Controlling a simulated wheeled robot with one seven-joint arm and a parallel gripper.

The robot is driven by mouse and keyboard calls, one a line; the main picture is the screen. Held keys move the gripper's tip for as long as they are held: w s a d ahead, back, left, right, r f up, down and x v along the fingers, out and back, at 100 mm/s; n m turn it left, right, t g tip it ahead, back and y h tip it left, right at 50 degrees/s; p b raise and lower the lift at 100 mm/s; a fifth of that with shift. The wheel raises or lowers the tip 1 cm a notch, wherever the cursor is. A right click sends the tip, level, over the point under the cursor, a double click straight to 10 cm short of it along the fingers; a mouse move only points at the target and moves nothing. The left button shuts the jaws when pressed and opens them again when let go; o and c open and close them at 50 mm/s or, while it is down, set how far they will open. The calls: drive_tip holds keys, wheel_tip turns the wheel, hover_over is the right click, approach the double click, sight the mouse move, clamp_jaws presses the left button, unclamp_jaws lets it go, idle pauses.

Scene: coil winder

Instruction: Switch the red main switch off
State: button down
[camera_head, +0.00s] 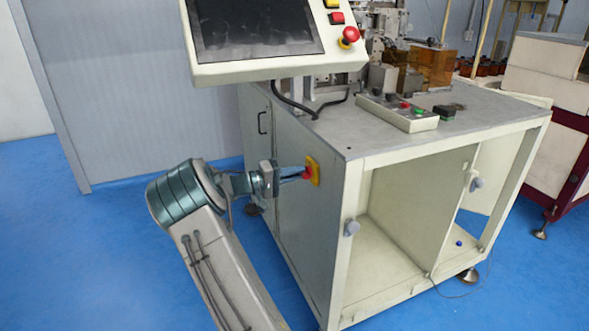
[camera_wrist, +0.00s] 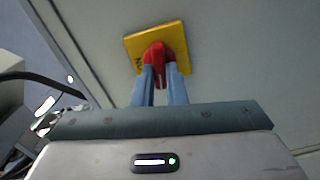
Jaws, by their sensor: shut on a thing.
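The red main switch (camera_head: 307,174) sits on a yellow plate (camera_head: 314,170) on the side wall of the machine cabinet (camera_head: 318,220). My gripper (camera_head: 303,173) reaches it from the left, with its fingers level with the knob. In the wrist view the red switch (camera_wrist: 158,58) stands out from the yellow plate (camera_wrist: 180,43). The two blue-grey fingers of my gripper (camera_wrist: 160,78) are shut on the red knob, one on each side. Black lettering shows at the plate's left edge, partly hidden by the knob and fingers. The knob's exact angle is hard to tell.
Above hangs a screen panel (camera_head: 262,32) with a red emergency button (camera_head: 349,36). A small control box (camera_head: 398,112) lies on the cabinet top. The cabinet's front is open and mostly empty. Blue floor (camera_head: 110,235) is free to the left.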

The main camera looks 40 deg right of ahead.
drive_tip(key=shift+n+p, duration=0.6)
drive_tip(key=shift+n, duration=0.5)
drive_tip(key=c, duration=1.5)
unclamp_jaws()
drive_tip(key=shift+o, duration=0.2)
drive_tip(key=shift+w+a, duration=0.1)
drive_tip(key=p+v, duration=0.1)
drive_tip(key=v, duration=1.2)
drive_tip(key=shift+a, duration=0.35)
